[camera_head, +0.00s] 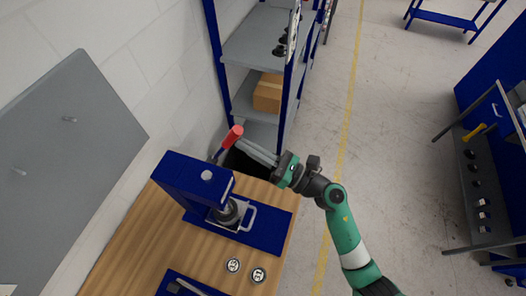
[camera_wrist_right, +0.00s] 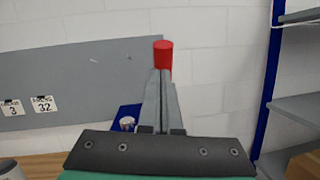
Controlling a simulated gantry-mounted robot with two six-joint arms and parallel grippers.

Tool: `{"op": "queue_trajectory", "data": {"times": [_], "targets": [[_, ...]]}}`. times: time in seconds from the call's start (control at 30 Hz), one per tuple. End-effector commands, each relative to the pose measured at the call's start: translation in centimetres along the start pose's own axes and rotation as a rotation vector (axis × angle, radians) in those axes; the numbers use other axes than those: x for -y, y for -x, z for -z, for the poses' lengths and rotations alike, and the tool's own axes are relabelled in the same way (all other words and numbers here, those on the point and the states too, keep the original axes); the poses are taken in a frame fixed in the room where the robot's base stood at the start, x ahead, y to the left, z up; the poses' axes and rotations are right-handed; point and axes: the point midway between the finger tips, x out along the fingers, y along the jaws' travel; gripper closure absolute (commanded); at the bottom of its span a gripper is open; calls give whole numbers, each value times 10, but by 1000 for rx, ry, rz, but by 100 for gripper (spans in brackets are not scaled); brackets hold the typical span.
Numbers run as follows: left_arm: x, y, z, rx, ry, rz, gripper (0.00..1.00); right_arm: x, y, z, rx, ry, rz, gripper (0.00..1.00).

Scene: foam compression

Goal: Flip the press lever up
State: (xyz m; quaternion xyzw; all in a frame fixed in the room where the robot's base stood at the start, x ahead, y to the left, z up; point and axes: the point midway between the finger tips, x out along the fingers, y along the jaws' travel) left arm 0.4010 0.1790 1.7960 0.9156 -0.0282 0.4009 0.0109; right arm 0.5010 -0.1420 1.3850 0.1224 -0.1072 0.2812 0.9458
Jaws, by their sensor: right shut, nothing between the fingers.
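The blue press (camera_head: 190,182) stands on the wooden table. Its lever has a red handle (camera_head: 234,134) that sticks out beyond the press's back right side, tilted upward. My right gripper (camera_head: 241,144) reaches in from the right, with its shut, empty fingers pointing at the red handle. In the right wrist view the red handle (camera_wrist_right: 163,53) shows just past the fingertips (camera_wrist_right: 160,74). I cannot tell whether they touch it. The fingers hide the lever's rod there, and a bit of the blue press (camera_wrist_right: 128,118) shows to their left. My left gripper is not in view.
A metal holder (camera_head: 243,218) sits under the press head. Two small round pieces (camera_head: 233,265) lie on the table (camera_head: 140,235) near its right edge. A blue-framed shelf (camera_head: 258,50) with a cardboard box (camera_head: 268,92) stands behind. A grey board (camera_head: 65,150) is at left.

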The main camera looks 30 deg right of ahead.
Motion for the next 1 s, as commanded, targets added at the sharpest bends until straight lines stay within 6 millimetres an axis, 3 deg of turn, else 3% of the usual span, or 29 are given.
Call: {"op": "queue_trajectory", "data": {"times": [0.13, 0.4, 1.0], "targets": [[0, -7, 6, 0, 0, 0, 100, -5, -21, -10, 3, 0, -3, 100], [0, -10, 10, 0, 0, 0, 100, -8, -40, -13, 2, 0, 0, 100], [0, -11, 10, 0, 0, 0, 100, -10, -47, -14, 2, 1, -7, 100]]}}
